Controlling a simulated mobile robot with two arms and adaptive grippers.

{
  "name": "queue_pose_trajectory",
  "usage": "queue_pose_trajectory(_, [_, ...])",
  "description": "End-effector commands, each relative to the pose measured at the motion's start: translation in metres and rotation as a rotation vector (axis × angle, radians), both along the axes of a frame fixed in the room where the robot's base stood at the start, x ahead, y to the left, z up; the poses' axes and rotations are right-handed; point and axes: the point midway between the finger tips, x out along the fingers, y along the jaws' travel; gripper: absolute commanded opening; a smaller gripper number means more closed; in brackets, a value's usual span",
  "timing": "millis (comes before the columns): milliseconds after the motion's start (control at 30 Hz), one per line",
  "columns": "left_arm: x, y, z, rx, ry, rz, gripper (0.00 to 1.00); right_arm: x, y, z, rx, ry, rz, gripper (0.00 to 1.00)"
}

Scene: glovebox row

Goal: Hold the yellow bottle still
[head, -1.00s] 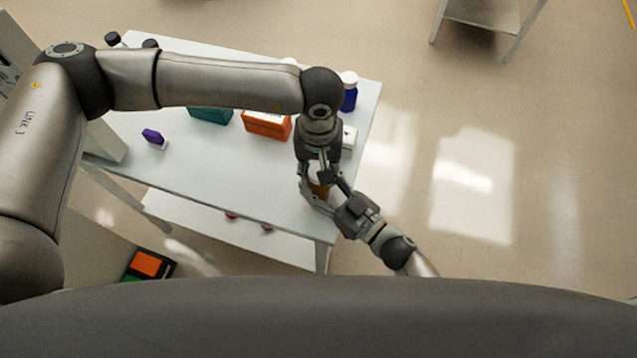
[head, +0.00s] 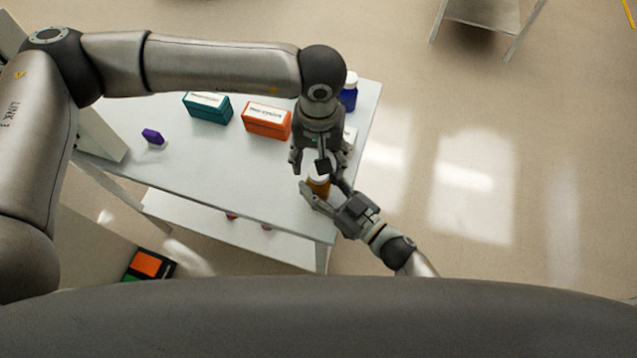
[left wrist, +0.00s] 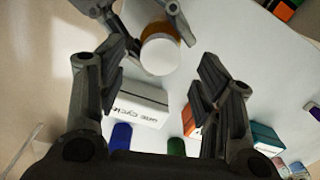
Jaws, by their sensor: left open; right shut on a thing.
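The bottle (head: 319,187) has an amber, yellow-brown body and a white cap. It stands near the front right corner of the white table (head: 220,170). My right gripper (head: 324,194) is shut on its body, coming from the lower right. My left gripper (head: 316,165) is open and empty, just behind and above the bottle. In the left wrist view, the white cap (left wrist: 160,54) shows beyond the spread left fingers (left wrist: 165,85), apart from them. The right gripper's fingers (left wrist: 140,12) show at the top beside the bottle, whose lower body is mostly hidden.
An orange box (head: 267,122), a teal box (head: 207,108) and a blue bottle (head: 349,92) stand behind. A white box (left wrist: 140,103) with lettering lies close to my left gripper. A purple item (head: 153,136) is at left. The table's front middle is clear.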

Motion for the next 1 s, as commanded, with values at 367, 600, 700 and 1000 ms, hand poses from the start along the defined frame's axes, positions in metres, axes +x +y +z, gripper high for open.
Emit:
queue_pose_trajectory(367, [0.001, 0.000, 0.072, 0.001, -0.002, 0.001, 0.61, 0.000, 0.000, 0.000, -0.001, 0.001, 0.000, 0.00])
queue_pose_trajectory(600, [0.000, 0.000, 0.083, 0.001, 0.000, 0.000, 0.61, 0.000, 0.000, 0.000, 0.000, 0.000, 0.000, 0.00])
queue_pose_trajectory(700, [0.000, 0.000, 0.083, 0.001, 0.000, 0.000, 0.61, 0.000, 0.000, 0.000, -0.001, 0.001, 0.000, 0.00])
queue_pose_trajectory(1000, [0.000, 0.000, 0.083, 0.001, 0.000, 0.000, 0.61, 0.000, 0.000, 0.000, 0.000, 0.000, 0.000, 0.73])
